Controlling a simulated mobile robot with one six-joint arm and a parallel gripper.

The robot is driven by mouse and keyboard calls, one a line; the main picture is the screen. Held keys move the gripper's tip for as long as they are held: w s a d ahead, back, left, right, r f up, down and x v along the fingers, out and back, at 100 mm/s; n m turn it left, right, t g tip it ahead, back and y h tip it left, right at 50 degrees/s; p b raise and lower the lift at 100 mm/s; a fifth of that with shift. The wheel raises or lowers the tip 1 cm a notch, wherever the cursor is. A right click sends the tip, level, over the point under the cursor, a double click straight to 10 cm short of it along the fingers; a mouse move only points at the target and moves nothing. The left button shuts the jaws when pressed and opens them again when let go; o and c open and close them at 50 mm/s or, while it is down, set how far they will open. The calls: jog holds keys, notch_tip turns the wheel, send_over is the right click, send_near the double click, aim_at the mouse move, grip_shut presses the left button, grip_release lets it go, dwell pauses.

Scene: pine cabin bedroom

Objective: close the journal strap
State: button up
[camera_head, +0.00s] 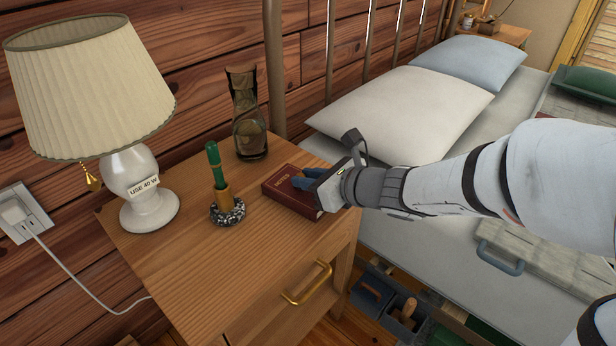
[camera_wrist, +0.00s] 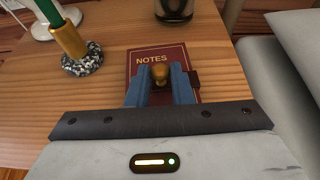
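The dark red journal (camera_head: 282,186) lies on the nightstand, and its NOTES cover also shows in the wrist view (camera_wrist: 140,54). A small dark red strap tab (camera_wrist: 195,79) sticks out past the journal's right edge in the wrist view. A brass-coloured knob (camera_wrist: 160,73) stands over the cover. My gripper (camera_head: 303,179) reaches in from the right over the journal. In the wrist view its blue fingers flank the knob closely and appear to pinch it. The fingers hide much of the strap, so I cannot tell how it lies across the cover.
The wooden nightstand (camera_head: 180,265) also holds a lamp (camera_head: 140,185), a pen holder with a green pen (camera_head: 227,210) and an hourglass-shaped glass (camera_head: 250,135). The bed and white pillow (camera_head: 410,115) are to the right. The nightstand's front left top is clear.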

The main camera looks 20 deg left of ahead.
jog(key=o, duration=0.4)
jog(key=p+v, duration=0.3)
jog(key=v, duration=0.3)
jog(key=shift+s+d+r, duration=0.1)
jog(key=shift+d+r, duration=0.1)
jog(key=shift+d, duration=0.05)
jog(key=shift+s+d+r, duration=0.1)
jog(key=shift+s+d, duration=0.15)
jog(key=shift+d, duration=0.25)
